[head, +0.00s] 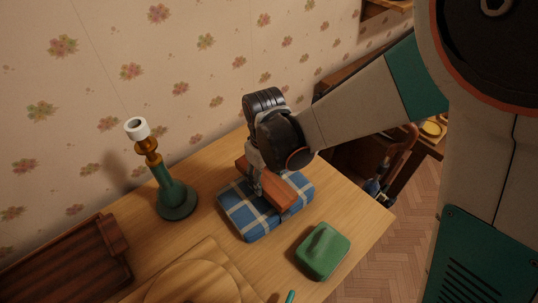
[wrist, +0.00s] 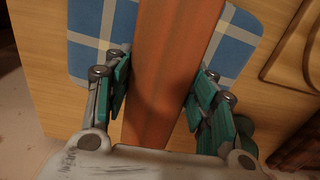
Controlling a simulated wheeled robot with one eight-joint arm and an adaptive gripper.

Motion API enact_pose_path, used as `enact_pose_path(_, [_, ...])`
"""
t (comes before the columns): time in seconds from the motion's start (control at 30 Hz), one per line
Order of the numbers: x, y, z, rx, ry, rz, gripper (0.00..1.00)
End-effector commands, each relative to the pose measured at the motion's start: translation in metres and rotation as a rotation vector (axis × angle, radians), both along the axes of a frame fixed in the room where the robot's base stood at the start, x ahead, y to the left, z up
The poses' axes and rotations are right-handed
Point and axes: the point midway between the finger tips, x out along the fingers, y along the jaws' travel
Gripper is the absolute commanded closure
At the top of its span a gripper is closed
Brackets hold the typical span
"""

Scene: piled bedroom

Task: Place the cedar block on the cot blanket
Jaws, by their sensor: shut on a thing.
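The cedar block (head: 273,190) is a long reddish-brown bar, and my gripper (head: 258,190) is shut on it. In the wrist view the block (wrist: 172,75) runs between the two teal finger pads of my gripper (wrist: 160,95). The cot blanket (head: 245,215) is a folded blue and white checked cloth on the wooden table. The block is over the blanket in both views, and the blanket (wrist: 240,40) shows on both sides of it in the wrist view. I cannot tell whether the block touches the blanket.
A green candlestick-like stand (head: 172,195) with a white top is left of the blanket. A green soft-looking block (head: 322,250) lies in front right. A dark wooden tray (head: 65,265) and a round-recessed wooden board (head: 190,285) take up the left and front of the table (head: 355,215).

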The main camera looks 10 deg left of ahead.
Motion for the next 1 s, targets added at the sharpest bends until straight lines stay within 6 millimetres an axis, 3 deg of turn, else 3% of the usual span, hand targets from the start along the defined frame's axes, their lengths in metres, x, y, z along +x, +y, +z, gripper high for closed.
enact_pose_path(0.13, [0.000,0.000,-0.004,0.000,0.000,0.000,0.81])
enact_pose_path(0.17, [0.000,0.000,-0.004,0.000,0.000,0.000,0.42])
enact_pose_path(0.23, [0.000,0.000,-0.003,0.000,0.000,0.000,0.29])
enact_pose_path(0.67, [0.000,0.000,0.001,0.000,0.000,0.000,0.29])
enact_pose_path(1.0, [0.000,0.000,0.055,0.000,0.000,0.000,0.29])
